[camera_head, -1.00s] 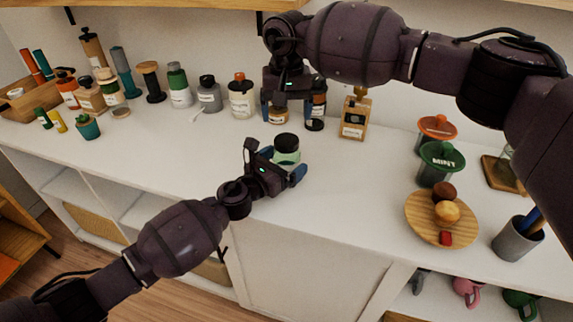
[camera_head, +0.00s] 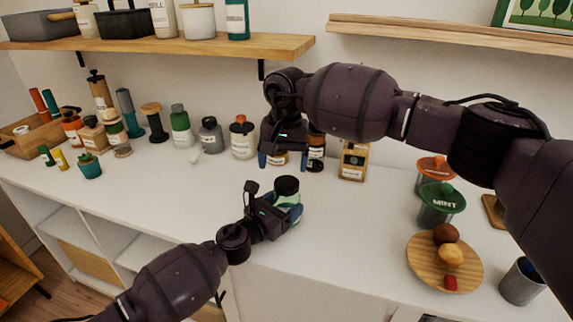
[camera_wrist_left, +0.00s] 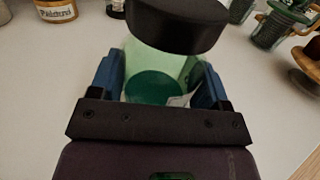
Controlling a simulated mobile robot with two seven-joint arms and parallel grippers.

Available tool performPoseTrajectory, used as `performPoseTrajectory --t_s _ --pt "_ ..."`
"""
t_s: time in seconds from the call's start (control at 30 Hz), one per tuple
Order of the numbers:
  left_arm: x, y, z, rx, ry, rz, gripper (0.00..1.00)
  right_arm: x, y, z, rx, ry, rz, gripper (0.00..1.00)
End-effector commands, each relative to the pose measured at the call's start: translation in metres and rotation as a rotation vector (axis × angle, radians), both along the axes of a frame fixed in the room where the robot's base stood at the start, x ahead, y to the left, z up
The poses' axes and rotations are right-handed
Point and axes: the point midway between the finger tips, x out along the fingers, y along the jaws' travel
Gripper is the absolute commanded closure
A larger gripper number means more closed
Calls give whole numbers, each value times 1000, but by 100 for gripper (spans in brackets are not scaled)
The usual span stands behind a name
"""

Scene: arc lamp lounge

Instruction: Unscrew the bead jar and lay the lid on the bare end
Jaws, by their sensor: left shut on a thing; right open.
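The bead jar (camera_head: 291,199) is pale green and see-through, with a wide black lid (camera_head: 286,184) on its top. It stands on the white counter (camera_head: 345,225), upright or nearly so. My left gripper (camera_wrist_left: 158,78) is shut on the jar's body, one blue finger on each side, below the lid. In the left wrist view the lid (camera_wrist_left: 180,22) sits over the jar (camera_wrist_left: 165,62), with dark green showing low inside. My right gripper (camera_head: 281,161) is open, pointing down behind the jar, apart from the lid and in front of the bottles at the back.
Several bottles (camera_head: 181,128) line the wall, including an amber bottle (camera_head: 353,161). At right are a green-lidded mint canister (camera_head: 438,205), a wooden plate (camera_head: 428,272) with food and a grey cup (camera_head: 520,283). A wall shelf (camera_head: 160,46) hangs above. Counter left and right of the jar is clear.

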Motion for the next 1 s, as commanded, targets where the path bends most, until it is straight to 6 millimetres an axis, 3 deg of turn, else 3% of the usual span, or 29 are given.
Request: performPoseTrajectory --t_s 1.0 --pt "0 0 0 1 1 0 96 1 1 3 -33 64 -1475 17"
